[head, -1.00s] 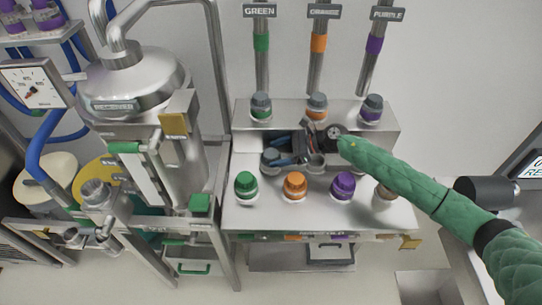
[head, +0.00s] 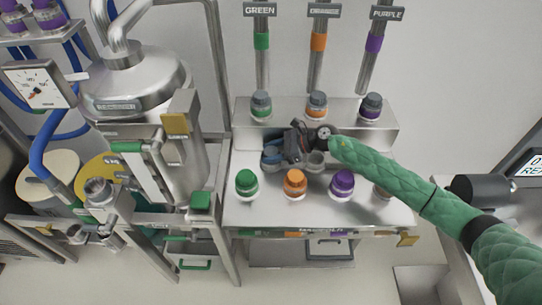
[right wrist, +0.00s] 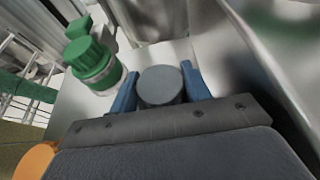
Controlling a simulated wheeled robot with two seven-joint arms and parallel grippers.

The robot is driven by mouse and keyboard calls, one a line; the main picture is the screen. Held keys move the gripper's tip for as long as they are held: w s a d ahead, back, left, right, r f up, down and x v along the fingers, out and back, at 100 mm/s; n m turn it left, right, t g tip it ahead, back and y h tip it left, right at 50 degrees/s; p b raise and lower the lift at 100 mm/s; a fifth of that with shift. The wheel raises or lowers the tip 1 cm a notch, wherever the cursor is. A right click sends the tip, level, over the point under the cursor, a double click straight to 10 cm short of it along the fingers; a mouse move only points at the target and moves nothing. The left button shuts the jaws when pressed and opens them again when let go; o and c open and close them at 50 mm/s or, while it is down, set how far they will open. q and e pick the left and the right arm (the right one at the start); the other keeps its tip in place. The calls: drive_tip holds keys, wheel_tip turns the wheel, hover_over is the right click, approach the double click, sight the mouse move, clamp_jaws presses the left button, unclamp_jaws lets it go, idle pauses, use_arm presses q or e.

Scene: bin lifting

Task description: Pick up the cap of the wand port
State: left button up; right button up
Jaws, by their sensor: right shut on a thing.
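My right gripper (head: 272,156) reaches in from the right over the steel station, between the back row of bottles and the front row. In the right wrist view, its two blue fingers (right wrist: 161,92) stand on either side of a round grey cap (right wrist: 160,84) and are shut on it. In the head view the gripper body and fingers largely hide this cap, and I cannot tell whether it is still seated on its port. My left gripper is not in view.
Green (head: 246,183), orange (head: 295,184) and purple (head: 342,184) capped bottles stand in front. Grey-capped bottles (head: 261,104) stand behind, below labelled pipes. A steel vessel (head: 135,85) stands left.

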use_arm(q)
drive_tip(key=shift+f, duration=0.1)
use_arm(e)
drive_tip(key=shift+r, duration=0.3)
wheel_tip(320, 180, up, 12)
drive_tip(key=f+b, duration=0.1)
drive_tip(key=b, duration=0.4)
wheel_tip(320, 180, up, 16)
drive_tip(key=b, duration=0.5)
hover_over(271, 151)
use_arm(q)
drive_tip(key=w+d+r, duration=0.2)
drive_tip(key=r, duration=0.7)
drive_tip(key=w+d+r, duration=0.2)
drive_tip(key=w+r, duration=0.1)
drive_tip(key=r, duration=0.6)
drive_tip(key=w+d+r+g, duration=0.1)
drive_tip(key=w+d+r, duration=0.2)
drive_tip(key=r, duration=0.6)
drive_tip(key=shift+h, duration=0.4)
use_arm(e)
drive_tip(key=shift+r, duration=3.4)
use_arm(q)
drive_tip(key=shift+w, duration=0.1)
